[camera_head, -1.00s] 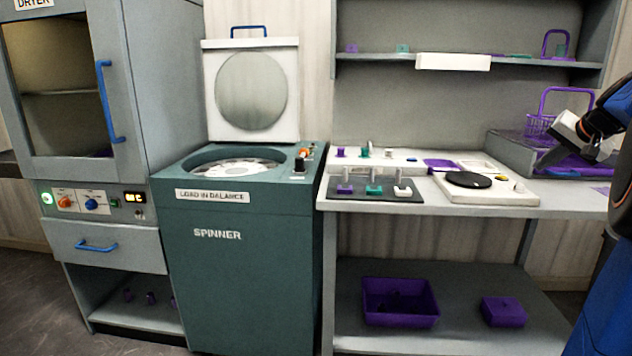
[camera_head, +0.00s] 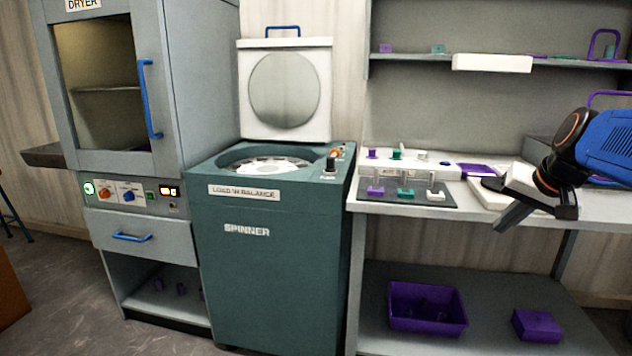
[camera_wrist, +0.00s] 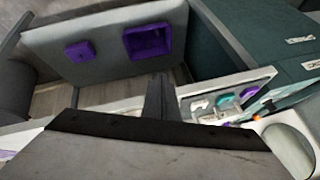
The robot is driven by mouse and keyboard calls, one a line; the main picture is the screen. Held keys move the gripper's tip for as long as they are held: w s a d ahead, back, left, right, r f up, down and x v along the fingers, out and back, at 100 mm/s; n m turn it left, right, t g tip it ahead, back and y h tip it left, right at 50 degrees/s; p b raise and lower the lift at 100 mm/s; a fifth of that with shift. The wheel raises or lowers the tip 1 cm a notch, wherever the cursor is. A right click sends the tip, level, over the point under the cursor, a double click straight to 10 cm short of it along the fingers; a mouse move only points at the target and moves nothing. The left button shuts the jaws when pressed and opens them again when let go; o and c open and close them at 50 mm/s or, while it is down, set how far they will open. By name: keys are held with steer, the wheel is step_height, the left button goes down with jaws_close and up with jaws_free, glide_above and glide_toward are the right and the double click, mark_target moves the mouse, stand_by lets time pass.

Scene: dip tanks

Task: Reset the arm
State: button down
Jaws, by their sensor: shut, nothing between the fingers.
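My gripper (camera_head: 505,218) hangs at the right in the head view, in front of the bench's front edge, with my blue arm behind it. Its dark fingers point down and left and are shut with nothing between them. In the wrist view the closed fingers (camera_wrist: 156,98) stick up from the white gripper body at the bottom centre. My gripper covers part of the white device with the black disc on the bench. It appears clear of the bench objects, though the exact gap cannot be told.
The bench (camera_head: 385,213) holds a dark mat with small coloured pieces. A purple bin (camera_head: 428,328) and a purple box (camera_head: 537,326) sit on its lower shelf. The teal spinner (camera_head: 275,270), lid raised, and the dryer (camera_head: 190,85) stand left. Floor in front of the dryer is clear.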

steer(key=s+a+f+n+g, duration=0.1)
steer(key=s+a+f+n, duration=0.2)
steer(key=s+a+f, duration=0.4)
steer(key=s+a+f+n, duration=0.2)
steer(key=s+a+f, duration=0.5)
steer(key=s, duration=0.6)
step_height(320, 180, down, 3)
steer(key=shift+s+r+n+g, duration=0.15)
steer(key=shift+r+n+g, duration=0.05)
steer(key=shift+n+g, duration=0.2)
